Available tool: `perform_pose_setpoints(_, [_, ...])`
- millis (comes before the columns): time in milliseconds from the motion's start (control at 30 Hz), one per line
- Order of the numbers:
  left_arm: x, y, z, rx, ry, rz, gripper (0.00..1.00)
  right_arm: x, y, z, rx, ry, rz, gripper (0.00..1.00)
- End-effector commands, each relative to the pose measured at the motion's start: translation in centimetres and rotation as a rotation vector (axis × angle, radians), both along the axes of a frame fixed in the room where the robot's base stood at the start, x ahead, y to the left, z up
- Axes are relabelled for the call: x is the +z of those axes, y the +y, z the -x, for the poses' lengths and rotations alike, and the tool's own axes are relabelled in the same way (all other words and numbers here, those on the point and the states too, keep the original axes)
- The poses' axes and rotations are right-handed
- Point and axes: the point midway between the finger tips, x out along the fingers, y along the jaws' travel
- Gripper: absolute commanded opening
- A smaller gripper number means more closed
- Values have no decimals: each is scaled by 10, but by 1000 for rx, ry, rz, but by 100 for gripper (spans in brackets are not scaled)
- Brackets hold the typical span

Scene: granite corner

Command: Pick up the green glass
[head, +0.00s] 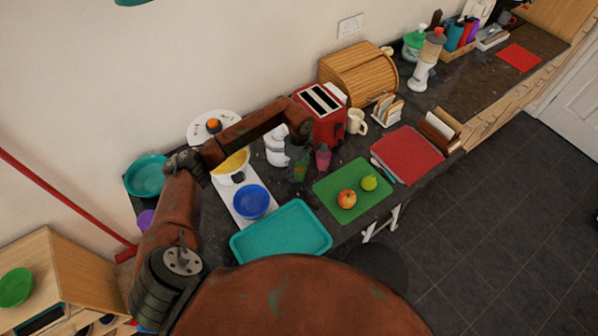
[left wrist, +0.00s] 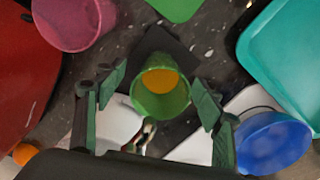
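The green glass (left wrist: 161,98) stands in the middle of the left wrist view, with something orange inside. In the head view the green glass (head: 301,171) is small and partly hidden by my left gripper. My left gripper (left wrist: 157,92) is open, with one finger on each side of the glass in the picture. Gaps show between the fingers and the glass, so it does not look gripped. I cannot tell how far the fingertips are above or around the glass. My right gripper is not in view.
A pink glass (head: 323,158) stands close to the green glass, near a red toaster (head: 318,112) and a white machine (head: 276,146). A blue bowl (head: 251,201), a teal tray (head: 281,232) and a green board (head: 353,196) with fruit lie nearer the counter edge.

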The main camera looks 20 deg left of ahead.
Motion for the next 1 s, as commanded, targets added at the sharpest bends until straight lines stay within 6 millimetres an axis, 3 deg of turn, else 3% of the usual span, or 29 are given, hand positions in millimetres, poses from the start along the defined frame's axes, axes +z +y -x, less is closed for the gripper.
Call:
perform_pose_setpoints(667, [0,0,0,1,0,-1,15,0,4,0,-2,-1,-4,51])
perform_pose_setpoints(1000, [4,1,0,1,-1,-1,14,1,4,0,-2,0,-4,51])
